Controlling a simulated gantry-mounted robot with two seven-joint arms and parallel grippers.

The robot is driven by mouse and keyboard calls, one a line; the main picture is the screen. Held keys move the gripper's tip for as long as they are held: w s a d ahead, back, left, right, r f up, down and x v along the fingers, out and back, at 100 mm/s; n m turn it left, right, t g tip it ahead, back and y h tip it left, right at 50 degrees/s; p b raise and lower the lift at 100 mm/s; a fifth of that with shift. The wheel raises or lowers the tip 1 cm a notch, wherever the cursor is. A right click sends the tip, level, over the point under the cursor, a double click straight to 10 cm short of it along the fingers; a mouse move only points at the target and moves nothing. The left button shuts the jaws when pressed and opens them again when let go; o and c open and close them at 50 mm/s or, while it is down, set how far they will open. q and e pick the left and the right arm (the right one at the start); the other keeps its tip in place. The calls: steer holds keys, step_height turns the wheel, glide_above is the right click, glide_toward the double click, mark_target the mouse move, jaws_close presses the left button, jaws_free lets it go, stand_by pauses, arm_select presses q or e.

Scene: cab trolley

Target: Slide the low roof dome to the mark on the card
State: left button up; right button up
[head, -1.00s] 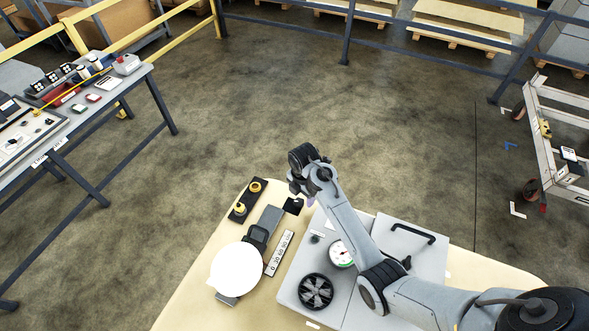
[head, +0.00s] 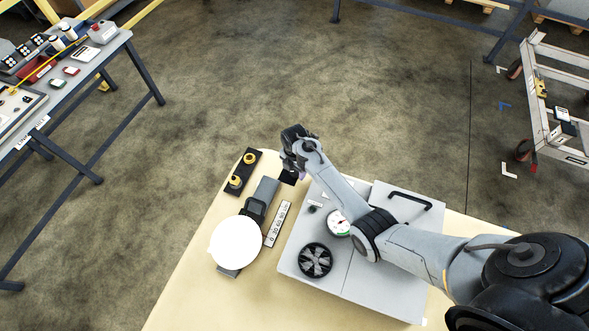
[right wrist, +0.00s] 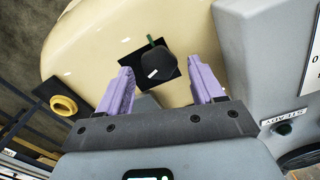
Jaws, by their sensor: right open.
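A low dark dome (right wrist: 157,64) with a small white label shows in the right wrist view, on a black square card (right wrist: 128,72) lying on the cream table. A thin green piece shows at the dome's far edge; I cannot tell if it is a mark. My right gripper (right wrist: 160,75) is open, its purple fingers either side of the dome in that view, with nothing between them. In the head view the right gripper (head: 297,168) hangs by the card (head: 287,178), and the arm hides part of it. My left gripper is not in view.
A grey case (head: 385,285) with a round gauge (head: 338,222) and a black fan grille (head: 315,260) stands close on the right.

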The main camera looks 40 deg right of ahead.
steer(key=shift+f, duration=0.4)
jaws_close()
